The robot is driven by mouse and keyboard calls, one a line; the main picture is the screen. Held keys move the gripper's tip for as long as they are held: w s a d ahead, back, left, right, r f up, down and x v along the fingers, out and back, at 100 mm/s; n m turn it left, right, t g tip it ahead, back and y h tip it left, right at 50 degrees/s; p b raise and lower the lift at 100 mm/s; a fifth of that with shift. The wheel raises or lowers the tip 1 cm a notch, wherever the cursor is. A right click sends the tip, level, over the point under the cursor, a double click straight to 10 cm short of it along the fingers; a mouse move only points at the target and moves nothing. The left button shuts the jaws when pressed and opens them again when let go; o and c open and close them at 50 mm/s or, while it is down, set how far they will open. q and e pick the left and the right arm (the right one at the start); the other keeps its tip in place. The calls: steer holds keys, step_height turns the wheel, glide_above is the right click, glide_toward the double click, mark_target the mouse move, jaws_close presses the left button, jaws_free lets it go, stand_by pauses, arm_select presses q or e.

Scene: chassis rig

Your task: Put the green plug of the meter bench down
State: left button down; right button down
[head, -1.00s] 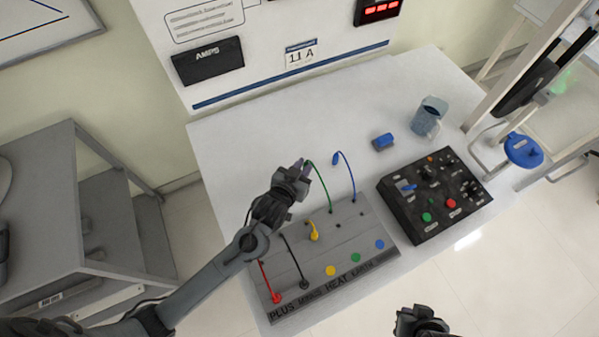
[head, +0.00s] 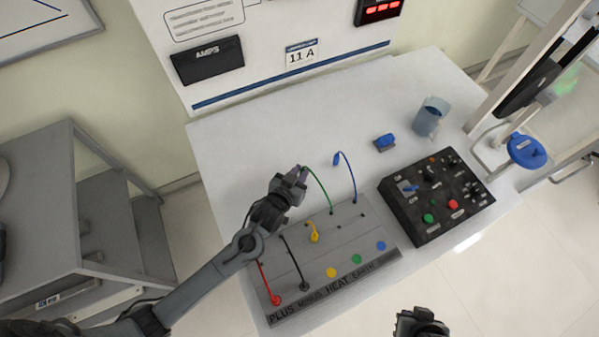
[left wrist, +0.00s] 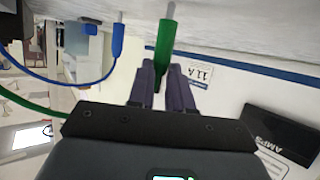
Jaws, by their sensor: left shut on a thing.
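The green plug (left wrist: 165,48) is held between the two fingers of my left gripper (left wrist: 163,82), its pale pin pointing at the white bench top (left wrist: 240,30). The pin tip is close to the top; I cannot tell whether it touches. In the head view my left gripper (head: 297,175) is above the bench, behind the meter board (head: 318,262), and mostly hides the plug. The green lead (head: 321,187) runs from there to the board. My right gripper (head: 421,322) is at the bottom edge; its jaws are unclear.
A blue plug (head: 337,160) on a blue lead is right of the left gripper, also seen in the left wrist view (left wrist: 118,40). A black control box (head: 435,195), a small blue block (head: 385,142) and a jug (head: 430,117) stand right. The bench behind the gripper is clear.

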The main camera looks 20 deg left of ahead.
arm_select(q)
steer(key=c, duration=1)
jaws_free()
steer(key=shift+f, duration=0.1)
steer(key=shift+c, duration=0.2)
steer(key=shift+s+r, duration=0.25)
steer(key=shift+r, duration=0.05)
steer(key=s+a+r+g, duration=0.1)
steer(key=s+a+g, duration=0.1)
steer(key=s, duration=0.6)
steer(key=s+a+r+g+p, duration=0.1)
steer(key=s+g, duration=0.3)
steer(key=s, duration=0.5)
steer(key=s+a+r+m+g+y+p, duration=0.1)
steer(key=s+a+r+g, duration=0.1)
steer(key=s, duration=0.7)
steer(key=shift+s+a+r+g, duration=0.1)
steer(key=shift+a+g, duration=0.2)
steer(key=shift+g, duration=0.2)
steer(key=shift+s+a+r+g, duration=0.1)
steer(key=shift+a+g, duration=0.2)
steer(key=shift+g, duration=0.2)
